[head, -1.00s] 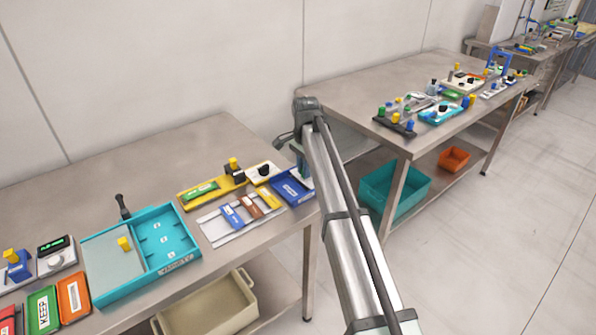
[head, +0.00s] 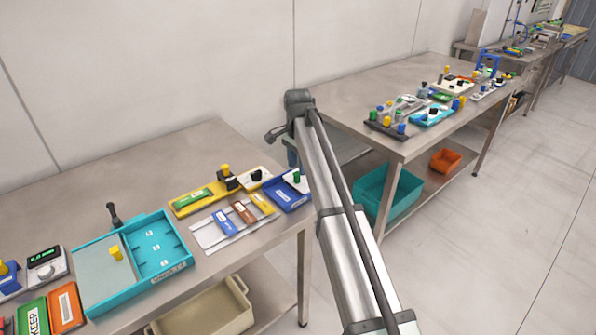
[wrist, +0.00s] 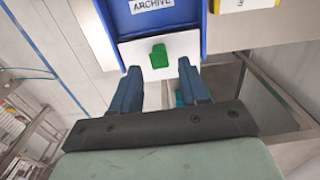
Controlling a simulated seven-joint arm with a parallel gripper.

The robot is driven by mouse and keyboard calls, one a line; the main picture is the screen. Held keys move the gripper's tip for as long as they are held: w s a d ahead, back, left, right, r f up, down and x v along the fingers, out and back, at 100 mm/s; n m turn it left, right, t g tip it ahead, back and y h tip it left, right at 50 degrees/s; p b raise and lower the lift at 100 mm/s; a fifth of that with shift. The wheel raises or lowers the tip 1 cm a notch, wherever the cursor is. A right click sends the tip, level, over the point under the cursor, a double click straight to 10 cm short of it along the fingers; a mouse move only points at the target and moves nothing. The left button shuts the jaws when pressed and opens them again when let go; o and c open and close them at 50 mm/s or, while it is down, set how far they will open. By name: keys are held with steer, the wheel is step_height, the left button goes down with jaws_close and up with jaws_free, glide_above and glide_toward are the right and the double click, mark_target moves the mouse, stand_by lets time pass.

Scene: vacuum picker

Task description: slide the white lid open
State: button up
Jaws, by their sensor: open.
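A white lid (wrist: 160,45) with a green knob (wrist: 158,55) lies at the near end of the blue tray marked ARCHIVE (wrist: 207,12) in the wrist view. In the head view this lid (head: 301,184), its green knob (head: 296,177) and the blue tray (head: 287,196) show at the bench's right end, partly behind my arm. My gripper (wrist: 159,68) is open and empty. Its two blue fingers point toward the lid, one on each side of the knob in the picture. I cannot tell whether they touch it. My arm mostly hides the gripper in the head view.
A yellow tray (head: 187,206) and a second white lid with a black knob (head: 256,178) lie left of the blue tray. A grey rack of coloured slides (head: 205,236) and a teal tray (head: 92,306) are nearer. A gap separates this bench from a second bench (head: 370,85).

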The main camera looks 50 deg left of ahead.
step_height(320, 180, up, 10)
steer(key=shift+r, duration=0.15)
stand_by(0.7)
steer(key=w+d+f+g+h, duration=0.1)
steer(key=w+d+f, duration=0.4)
steer(key=d+f, duration=0.55)
steer(key=w+d+f, duration=0.5)
steer(key=d+f, duration=0.4)
steer(key=f, duration=0.3)
steer(key=w+d+f+g+h, duration=0.1)
steer(key=w+d+f, duration=0.3)
steer(key=d+f, duration=1.9)
steer(key=d, duration=0.1)
steer(key=s+d+f+g, duration=0.1)
steer(key=s+d+f, duration=0.5)
steer(key=d, duration=0.5)
steer(key=s+d+f+g, duration=0.2)
steer(key=s+d+f, duration=0.45)
steer(key=d, duration=0.45)
steer(key=s+d+f+g+y, duration=0.1)
steer(key=s+d+f, duration=0.1)
steer(key=s+d, duration=0.5)
steer(key=s+d+f+y, duration=0.1)
steer(key=s+d+f, duration=0.2)
steer(key=s+d, duration=0.4)
steer(key=s, duration=0.9)
steer(key=shift+d+f+g, duration=0.2)
steer(key=shift+f+g, duration=0.05)
steer(key=shift+g, duration=0.15)
